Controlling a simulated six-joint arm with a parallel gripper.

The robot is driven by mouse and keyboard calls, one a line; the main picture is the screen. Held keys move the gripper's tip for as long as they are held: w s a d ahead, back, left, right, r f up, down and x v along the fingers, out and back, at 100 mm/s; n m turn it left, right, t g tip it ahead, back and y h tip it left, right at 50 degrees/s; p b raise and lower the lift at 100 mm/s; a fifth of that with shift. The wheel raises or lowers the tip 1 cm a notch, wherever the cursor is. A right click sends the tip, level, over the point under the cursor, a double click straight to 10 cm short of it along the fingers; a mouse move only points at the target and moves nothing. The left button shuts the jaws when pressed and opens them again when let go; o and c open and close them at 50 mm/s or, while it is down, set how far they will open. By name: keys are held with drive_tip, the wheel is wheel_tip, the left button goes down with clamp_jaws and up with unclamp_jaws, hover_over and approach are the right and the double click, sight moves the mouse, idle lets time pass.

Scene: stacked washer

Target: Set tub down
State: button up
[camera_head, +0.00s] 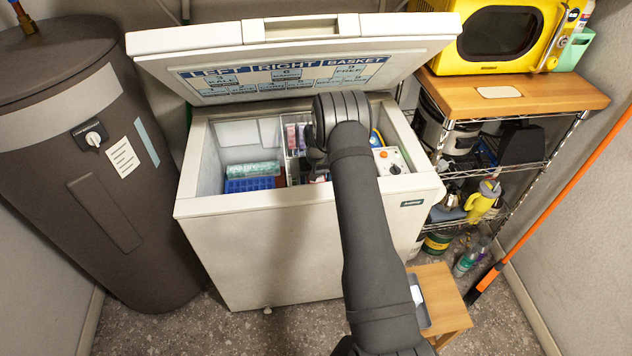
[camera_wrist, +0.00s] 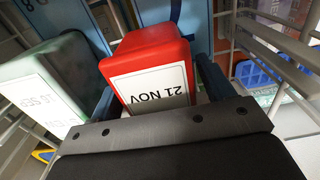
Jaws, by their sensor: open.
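A red tub (camera_wrist: 150,62) with a white label reading "21 NOV" sits between the fingers of my gripper (camera_wrist: 157,88) in the wrist view. My gripper is open, with one finger on each side of the tub. What lies under the tub is hidden. A pale green tub (camera_wrist: 42,88) with a white label stands just left of it. In the head view my arm reaches into the open chest freezer (camera_head: 270,255) and hides the gripper and the red tub.
The freezer lid (camera_head: 290,65) stands open and bears a chart headed "LEFT", "RIGHT" and "BASKET". A blue tray (camera_head: 250,185) lies in the left compartment. Wire bars (camera_wrist: 275,40) run close to the gripper. A control panel (camera_head: 390,160) is right of my arm.

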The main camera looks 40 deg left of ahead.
wheel_tip(320, 180, up, 12)
drive_tip(key=shift+f, duration=0.1)
idle(0.5)
wheel_tip(320, 180, down, 12)
drive_tip(key=shift+f, duration=0.1)
wheel_tip(320, 180, up, 2)
drive_tip(key=shift+r, duration=0.9)
